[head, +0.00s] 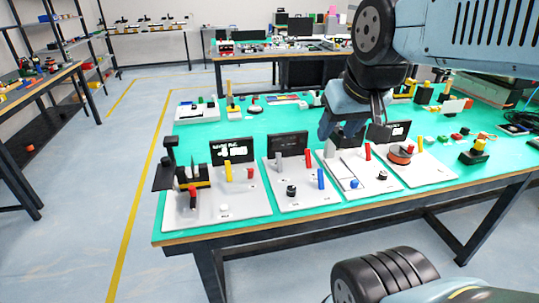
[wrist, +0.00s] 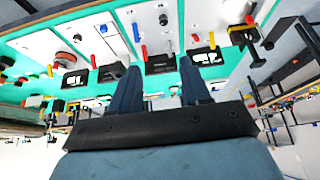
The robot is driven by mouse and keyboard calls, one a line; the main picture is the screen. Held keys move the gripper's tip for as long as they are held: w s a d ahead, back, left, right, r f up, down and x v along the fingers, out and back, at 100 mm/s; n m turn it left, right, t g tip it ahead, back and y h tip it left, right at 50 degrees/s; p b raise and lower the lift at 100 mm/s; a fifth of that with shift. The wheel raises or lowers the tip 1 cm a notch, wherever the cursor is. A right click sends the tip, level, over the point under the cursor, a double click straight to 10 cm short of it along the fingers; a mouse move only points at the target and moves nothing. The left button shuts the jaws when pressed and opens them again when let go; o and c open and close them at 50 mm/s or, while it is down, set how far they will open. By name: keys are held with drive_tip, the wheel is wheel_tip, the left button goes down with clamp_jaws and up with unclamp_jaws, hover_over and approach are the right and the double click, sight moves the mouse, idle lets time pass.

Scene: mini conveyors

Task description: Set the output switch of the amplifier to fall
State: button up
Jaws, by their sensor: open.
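Several light grey device boards stand in a row on the green table; their labels are too small to read, so I cannot tell which is the amplifier or its output switch. One board (head: 300,204) has a dark screen, a black knob (head: 291,190), a blue lever (head: 321,179), a red lever (head: 307,158) and a grey lever (head: 278,163). The blue lever also shows in the wrist view (wrist: 136,32). My gripper (head: 352,132) is open and empty, fingers apart, above the back of the boards right of this one. Its fingers also show in the wrist view (wrist: 160,90).
The left board (head: 245,207) carries a black stand and a yellow lever (head: 227,171). The boards to the right carry a blue button (head: 355,184) and an orange-red disc (head: 400,154). Smaller parts lie behind on the green table (head: 262,122).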

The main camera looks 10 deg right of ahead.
drive_tip(key=g, duration=0.1)
hover_over(279, 155)
drive_tip(key=s, duration=0.5)
wheel_tip(279, 155, down, 19)
drive_tip(key=x, duration=1.4)
drive_tip(key=shift+w+f, duration=0.25)
drive_tip(key=shift+c, duration=0.4)
clamp_jaws()
